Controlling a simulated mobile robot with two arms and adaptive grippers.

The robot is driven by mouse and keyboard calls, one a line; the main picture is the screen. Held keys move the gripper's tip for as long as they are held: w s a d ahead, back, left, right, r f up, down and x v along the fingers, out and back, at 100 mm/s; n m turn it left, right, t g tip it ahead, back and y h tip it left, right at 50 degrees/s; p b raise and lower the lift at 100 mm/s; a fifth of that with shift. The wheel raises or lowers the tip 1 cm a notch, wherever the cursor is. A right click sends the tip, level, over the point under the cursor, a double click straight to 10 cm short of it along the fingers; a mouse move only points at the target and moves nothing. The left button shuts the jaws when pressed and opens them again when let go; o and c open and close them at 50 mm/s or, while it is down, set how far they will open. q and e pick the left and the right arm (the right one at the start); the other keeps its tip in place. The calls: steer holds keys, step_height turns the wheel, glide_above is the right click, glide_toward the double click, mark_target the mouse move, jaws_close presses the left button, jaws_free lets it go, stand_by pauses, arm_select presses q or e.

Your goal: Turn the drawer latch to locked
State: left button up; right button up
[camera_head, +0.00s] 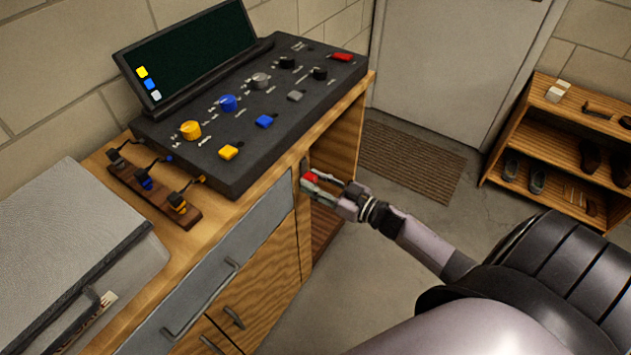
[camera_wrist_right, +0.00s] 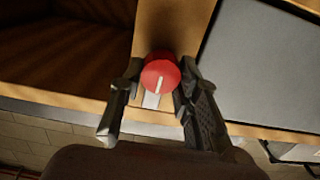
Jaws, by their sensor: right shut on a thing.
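The drawer latch (camera_wrist_right: 161,74) is a round red knob with a white line on its face, seen between my fingers in the right wrist view. In the head view the latch (camera_head: 309,178) shows as a small red spot on the wooden post at the right end of the grey drawer front (camera_head: 227,271). My right gripper (camera_head: 318,184) is shut on the knob, with one finger on each side of it. In the wrist view the gripper (camera_wrist_right: 157,90) has the white line nearly along the picture's vertical, slightly tilted. My left gripper is not in view.
A dark control panel (camera_head: 290,130) with coloured knobs and a screen (camera_head: 190,50) sits on the wooden cabinet above the drawer. A grey case (camera_head: 70,225) lies at left. A shoe rack (camera_head: 560,145) stands at right. The floor (camera_head: 350,255) beside the cabinet is clear.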

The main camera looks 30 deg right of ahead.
steer(key=c, duration=0.5)
steer(key=shift+n, duration=0.4)
steer(key=n+b, duration=0.1)
steer(key=n, duration=0.4)
steer(key=n+b, duration=0.1)
steer(key=n, duration=0.5)
steer(key=n+b, duration=0.2)
steer(key=n, duration=0.4)
steer(key=shift+s+a+f, duration=0.1)
steer(key=shift+a+f, duration=0.1)
steer(key=shift+f, duration=0.05)
steer(key=shift+n, duration=0.3)
steer(key=o, duration=1.1)
